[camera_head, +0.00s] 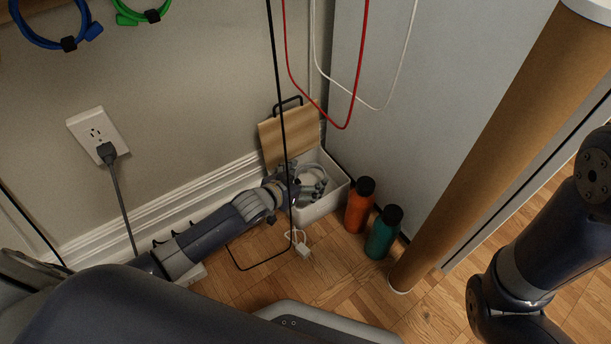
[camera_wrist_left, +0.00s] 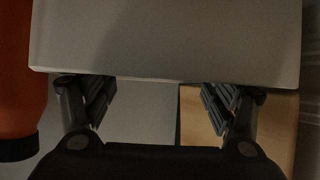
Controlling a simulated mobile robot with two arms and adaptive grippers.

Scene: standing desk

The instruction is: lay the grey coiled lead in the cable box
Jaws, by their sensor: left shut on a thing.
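The cable box (camera_head: 325,204) is a white open box on the floor in the corner, its tan lid (camera_head: 284,138) standing up behind it. The grey coiled lead (camera_head: 315,172) shows as a pale coil inside the box walls, right at my left gripper (camera_head: 308,187). The left gripper reaches over the rim from the left and is shut on the lead. In the left wrist view, a pale wall of the box (camera_wrist_left: 165,40) hides the fingertips and the lead; the finger bases (camera_wrist_left: 160,100) show apart. My right gripper is not in view.
An orange bottle (camera_head: 359,208) and a teal bottle (camera_head: 383,235) stand close right of the box. A white plug (camera_head: 303,248) lies on the floor in front. Black, red (camera_head: 345,126) and white cables hang nearby. A thick brown post (camera_head: 480,150) stands at the right.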

